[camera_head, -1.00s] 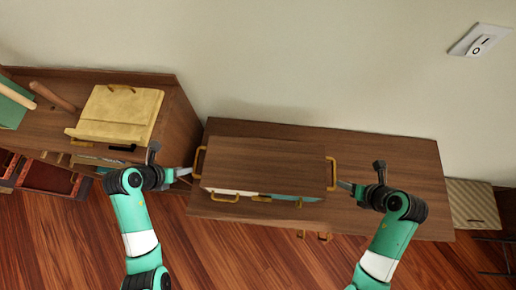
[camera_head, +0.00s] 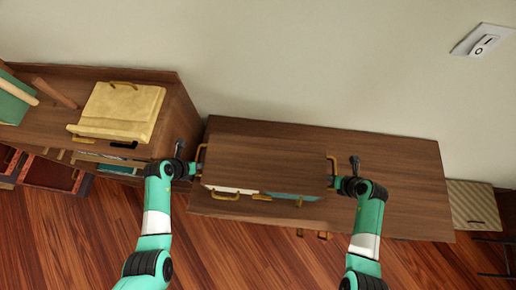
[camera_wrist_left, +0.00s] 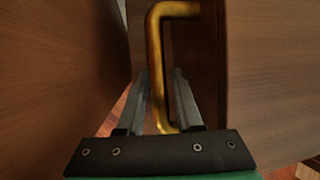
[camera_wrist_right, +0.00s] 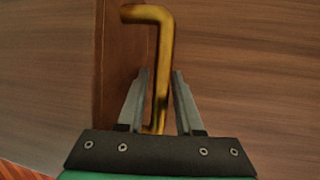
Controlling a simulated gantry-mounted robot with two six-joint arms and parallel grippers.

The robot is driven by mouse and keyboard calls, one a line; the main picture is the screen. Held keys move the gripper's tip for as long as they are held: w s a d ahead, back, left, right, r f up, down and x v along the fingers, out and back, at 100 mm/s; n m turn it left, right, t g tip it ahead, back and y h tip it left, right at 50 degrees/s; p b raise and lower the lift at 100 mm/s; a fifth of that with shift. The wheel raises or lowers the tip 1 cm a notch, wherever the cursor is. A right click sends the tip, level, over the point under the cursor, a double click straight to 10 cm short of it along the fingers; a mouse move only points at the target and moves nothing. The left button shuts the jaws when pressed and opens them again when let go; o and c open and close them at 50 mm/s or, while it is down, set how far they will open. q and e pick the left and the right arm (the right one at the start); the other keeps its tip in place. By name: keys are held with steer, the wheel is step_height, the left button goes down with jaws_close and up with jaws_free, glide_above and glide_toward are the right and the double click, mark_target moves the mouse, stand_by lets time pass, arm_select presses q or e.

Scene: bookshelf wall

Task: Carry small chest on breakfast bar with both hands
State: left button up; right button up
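The small chest (camera_head: 265,165) is a brown wooden box with white and teal drawer fronts and a brass handle on each side. It rests on the brown wooden breakfast bar (camera_head: 400,185). My left gripper (camera_head: 197,168) is at the chest's left side; in the left wrist view its open fingers (camera_wrist_left: 162,95) stand on both sides of the brass handle (camera_wrist_left: 155,60). My right gripper (camera_head: 337,183) is at the right side; in the right wrist view its open fingers (camera_wrist_right: 160,90) straddle the other brass handle (camera_wrist_right: 163,50). Gaps show between fingers and handles.
A wooden cabinet (camera_head: 170,130) stands close on the left, with a yellow chest (camera_head: 118,108) on top, near my left gripper. A striped box (camera_head: 473,205) is at the right. The bar's right part is bare. A wall rises behind.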

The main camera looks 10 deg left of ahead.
arm_select(q)
steer(key=shift+f, duration=0.15)
arm_select(e)
steer(key=shift+f, duration=0.15)
arm_select(q)
steer(key=shift+c, duration=0.2)
arm_select(e)
steer(key=shift+c, duration=0.2)
arm_select(q)
jaws_close()
arm_select(e)
jaws_close()
arm_select(q)
steer(key=shift+w, duration=0.1)
arm_select(e)
steer(key=shift+w, duration=0.1)
stand_by(0.4)
